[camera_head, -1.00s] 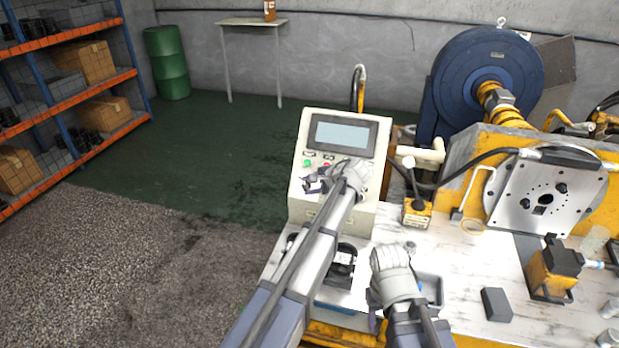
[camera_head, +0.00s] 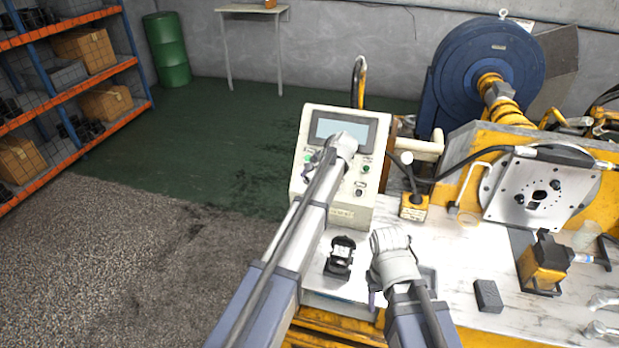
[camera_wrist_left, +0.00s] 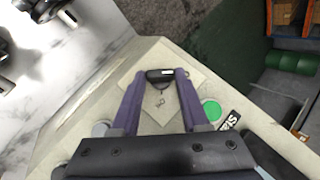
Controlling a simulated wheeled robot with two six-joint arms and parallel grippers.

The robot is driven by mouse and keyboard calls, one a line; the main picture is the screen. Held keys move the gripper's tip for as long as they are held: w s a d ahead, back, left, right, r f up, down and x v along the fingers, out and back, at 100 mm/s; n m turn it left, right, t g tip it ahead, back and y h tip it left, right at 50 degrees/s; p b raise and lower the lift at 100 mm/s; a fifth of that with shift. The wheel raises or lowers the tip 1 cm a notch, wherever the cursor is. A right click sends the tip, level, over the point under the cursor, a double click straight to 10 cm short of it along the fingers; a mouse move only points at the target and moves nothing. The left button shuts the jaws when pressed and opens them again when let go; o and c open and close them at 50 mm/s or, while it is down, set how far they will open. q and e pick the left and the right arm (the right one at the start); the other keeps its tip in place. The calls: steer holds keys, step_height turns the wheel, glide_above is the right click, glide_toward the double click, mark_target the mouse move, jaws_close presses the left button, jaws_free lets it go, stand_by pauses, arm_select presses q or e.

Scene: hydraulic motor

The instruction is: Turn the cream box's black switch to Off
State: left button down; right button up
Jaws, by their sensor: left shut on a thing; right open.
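The cream box (camera_head: 338,214) stands at the table's left end, with a screen and buttons on its sloping face. In the left wrist view, the black switch (camera_wrist_left: 161,74) with a white mark sits on a pale square plate (camera_wrist_left: 160,105). My left gripper (camera_wrist_left: 160,73) has its purple fingers on either side of the switch, shut on it. In the head view my left gripper (camera_head: 308,170) is at the box's left side, and my wrist hides the switch and part of the screen. My right gripper (camera_head: 373,292) is open and empty over the table, its fingers mostly hidden.
A green button (camera_wrist_left: 212,110) is close beside my left fingers. A black part (camera_head: 341,257) lies in front of the box. A yellow block with a lever (camera_head: 414,207) stands right of the box. A dark block (camera_head: 488,296) lies on the white table.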

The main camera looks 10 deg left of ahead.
arm_select(q)
steer(key=shift+s, duration=0.1)
steer(key=shift+c, duration=2)
jaws_free()
steer(key=p+v, duration=0.6)
steer(key=v, duration=0.1)
steer(key=shift+d+r, duration=0.15)
steer(key=shift+r, duration=0.15)
